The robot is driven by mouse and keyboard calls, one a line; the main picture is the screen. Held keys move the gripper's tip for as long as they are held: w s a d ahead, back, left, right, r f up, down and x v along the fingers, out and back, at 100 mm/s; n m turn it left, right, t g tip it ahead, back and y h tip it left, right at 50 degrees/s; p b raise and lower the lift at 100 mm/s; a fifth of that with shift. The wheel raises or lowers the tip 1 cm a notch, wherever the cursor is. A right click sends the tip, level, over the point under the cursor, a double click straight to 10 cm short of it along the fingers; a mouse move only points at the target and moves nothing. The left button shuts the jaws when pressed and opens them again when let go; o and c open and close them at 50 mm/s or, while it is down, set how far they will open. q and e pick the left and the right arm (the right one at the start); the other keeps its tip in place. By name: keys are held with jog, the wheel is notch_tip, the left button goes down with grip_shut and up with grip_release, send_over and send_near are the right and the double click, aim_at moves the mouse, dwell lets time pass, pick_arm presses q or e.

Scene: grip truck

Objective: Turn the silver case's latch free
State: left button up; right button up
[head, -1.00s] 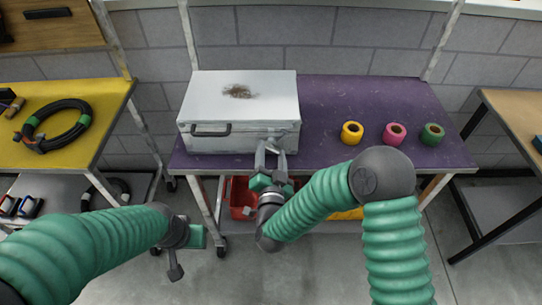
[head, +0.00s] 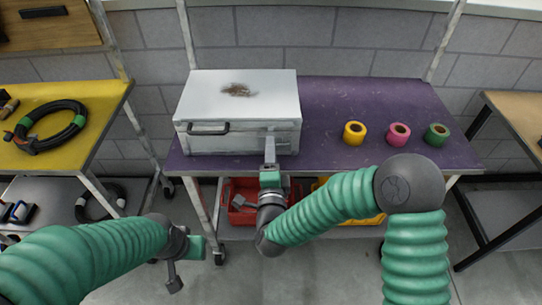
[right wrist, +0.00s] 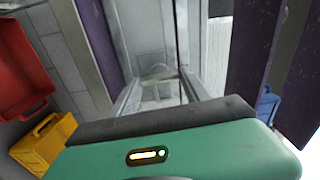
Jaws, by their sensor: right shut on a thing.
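The silver case (head: 243,110) lies closed on the purple table, with a dark handle (head: 208,129) on its front face. Its latch (head: 280,137) is at the right part of the front face, mostly hidden by my gripper. My right gripper (head: 270,149) is at the latch, shut on it, with its fingers seen edge-on. In the right wrist view its fingers (right wrist: 158,84) reach to the case front (right wrist: 150,30), and the latch between them is hard to make out. My left gripper (head: 175,277) hangs low at the left, away from the case; its jaw opening is unclear.
On the purple table (head: 350,105) stand yellow (head: 354,133), pink (head: 398,134) and green (head: 436,134) tape rolls, right of the case. A red bin (head: 240,190) sits on the shelf below. A yellow table (head: 85,150) with a coiled cable (head: 52,127) is at the left.

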jog(key=shift+f+m, duration=0.25)
jog(key=shift+m, duration=0.35)
jog(key=o, duration=1.1)
jog(key=shift+d, duration=0.1)
jog(key=shift+c, duration=0.2)
jog(key=o, duration=0.3)
jog(key=shift+r, duration=0.1)
